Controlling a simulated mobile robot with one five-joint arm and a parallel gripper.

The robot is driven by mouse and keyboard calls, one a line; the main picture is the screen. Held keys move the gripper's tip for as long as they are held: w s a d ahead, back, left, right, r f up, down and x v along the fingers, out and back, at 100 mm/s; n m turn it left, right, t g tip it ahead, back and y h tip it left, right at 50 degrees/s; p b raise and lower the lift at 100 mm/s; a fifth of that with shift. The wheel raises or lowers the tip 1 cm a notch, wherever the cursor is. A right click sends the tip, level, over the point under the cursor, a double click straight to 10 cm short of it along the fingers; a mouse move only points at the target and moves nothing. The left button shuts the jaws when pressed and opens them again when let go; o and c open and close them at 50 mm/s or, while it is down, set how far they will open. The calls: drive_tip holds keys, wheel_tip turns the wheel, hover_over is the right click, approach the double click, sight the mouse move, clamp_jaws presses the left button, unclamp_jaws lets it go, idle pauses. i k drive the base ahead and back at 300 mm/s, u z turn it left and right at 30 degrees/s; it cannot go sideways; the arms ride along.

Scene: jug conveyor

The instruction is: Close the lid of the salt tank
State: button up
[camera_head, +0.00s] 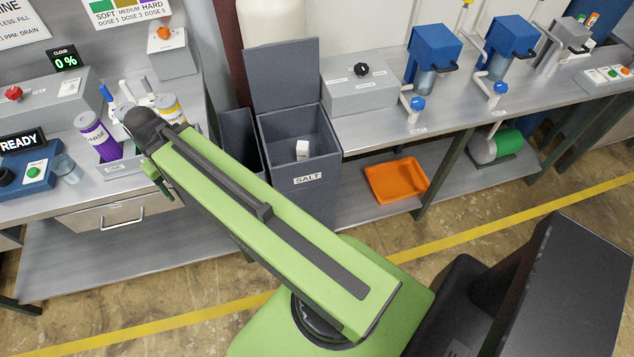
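The salt tank (321,168) is a dark grey, square bin with a white "SALT" label on its front. Its lid (283,76) is open and stands nearly upright at the tank's back edge. A small white block (302,149) shows inside the tank. My green arm reaches from the bottom right to the upper left, passing in front of the tank's lower left. Its dark far joint is left of the tank, over the left bench. A small green and dark part near my gripper (160,184) shows below that joint; the fingers are mostly hidden.
Left bench (60,207) holds purple and yellow containers (98,136) close to my arm's end. Right bench (375,124) carries a grey box with a black knob (361,70) beside the lid. An orange tray (396,180) lies on the lower shelf. Floor in front is clear.

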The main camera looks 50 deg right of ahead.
sight(284, 74)
drive_tip(key=u, duration=1.45)
drive_tip(key=k, duration=0.1)
drive_tip(key=z, duration=2.7)
